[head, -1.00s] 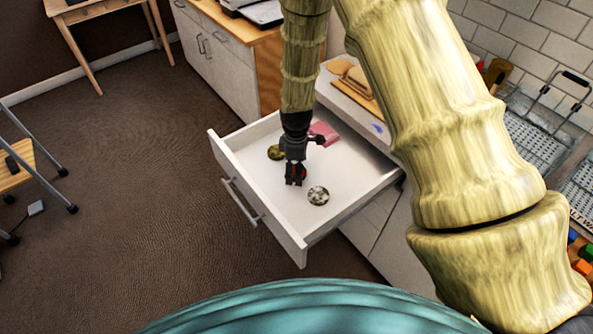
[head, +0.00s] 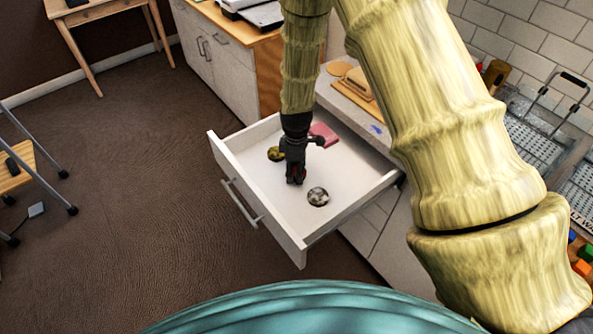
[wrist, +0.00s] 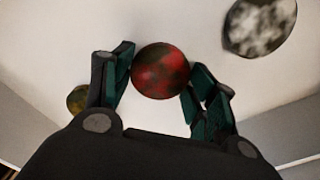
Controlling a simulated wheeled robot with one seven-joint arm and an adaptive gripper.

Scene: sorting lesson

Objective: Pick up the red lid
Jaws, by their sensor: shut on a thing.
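The red lid (wrist: 161,71), round and mottled red and dark, is between my gripper's two fingers in the wrist view. My gripper (wrist: 158,82) is shut on it, with a finger at its left and right sides. In the head view my gripper (head: 295,181) points down inside the open white drawer (head: 262,207). There the lid is almost wholly hidden by the fingers. I cannot tell whether it touches the drawer floor.
A black-and-white mottled disc (head: 318,196) lies right of my gripper, also in the wrist view (wrist: 260,25). A yellow-dark disc (head: 275,154) and a pink thing (head: 325,133) lie behind. The drawer walls surround my gripper.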

